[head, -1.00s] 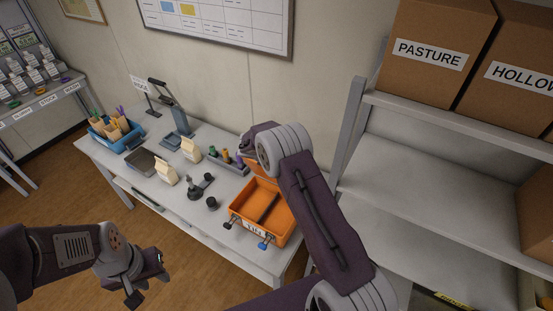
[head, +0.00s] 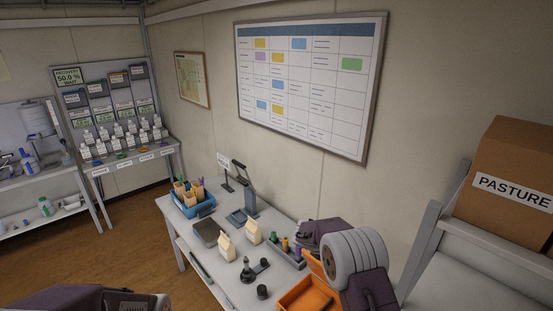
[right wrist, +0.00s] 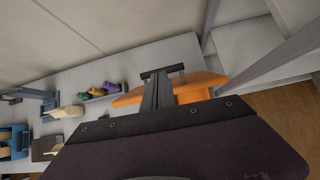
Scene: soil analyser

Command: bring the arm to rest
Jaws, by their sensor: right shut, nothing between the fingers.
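My right arm (head: 352,262) is raised over the right end of the white table, covering part of the orange tray (head: 296,298). In the right wrist view my right gripper (right wrist: 162,76) is shut and empty. It points across the orange tray (right wrist: 212,79), which shows behind and beside the fingers. I cannot tell the height of the fingers above it. In the head view the right fingertips are hidden behind the wrist. Part of my left arm (head: 90,300) shows at the bottom left edge; the left gripper is out of view.
The table (head: 215,279) holds a blue bin (head: 190,207), a dark flat device (head: 206,233), two cream cartons (head: 226,247), a rack with coloured items (head: 284,252) and small dark weights (head: 248,272). A grey shelf with a PASTURE box (head: 505,185) stands right.

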